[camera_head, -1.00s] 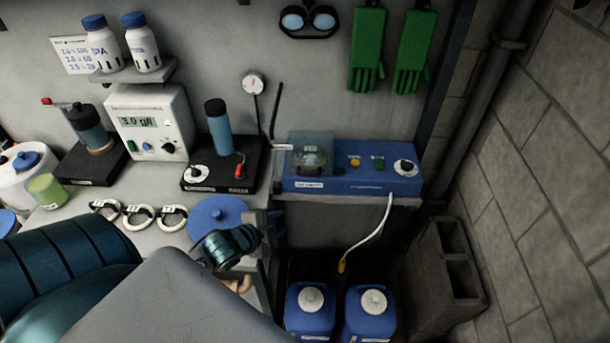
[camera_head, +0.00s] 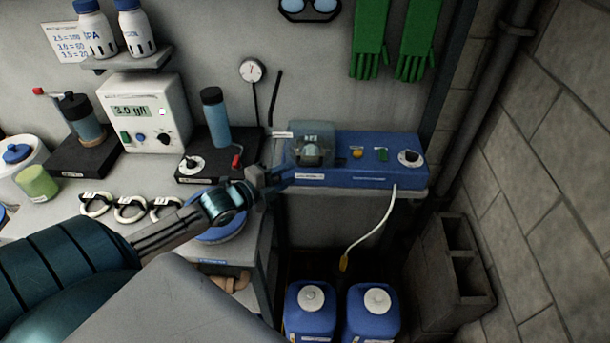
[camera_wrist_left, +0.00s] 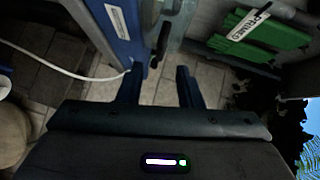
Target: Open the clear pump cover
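The clear pump cover (camera_head: 311,135) is a see-through box on the left end of the blue pump unit (camera_head: 345,178). It looks closed over the pump head. My left gripper (camera_head: 277,180) is at the pump unit's front left corner, just left of and below the cover. In the left wrist view, its two fingers (camera_wrist_left: 160,80) are apart with nothing between them. A dark handle-like bar (camera_wrist_left: 162,42) lies ahead of the gap, beside the unit's blue body (camera_wrist_left: 118,35). Contact with the cover is not visible. My right gripper is not in view.
The pump unit sits on a narrow shelf. A white hose (camera_head: 371,232) hangs from it above two blue jugs (camera_head: 311,315). A black stand with a blue cylinder (camera_head: 216,122) is close to the left. Green gloves (camera_head: 416,40) hang above. A block wall (camera_head: 545,170) bounds the right.

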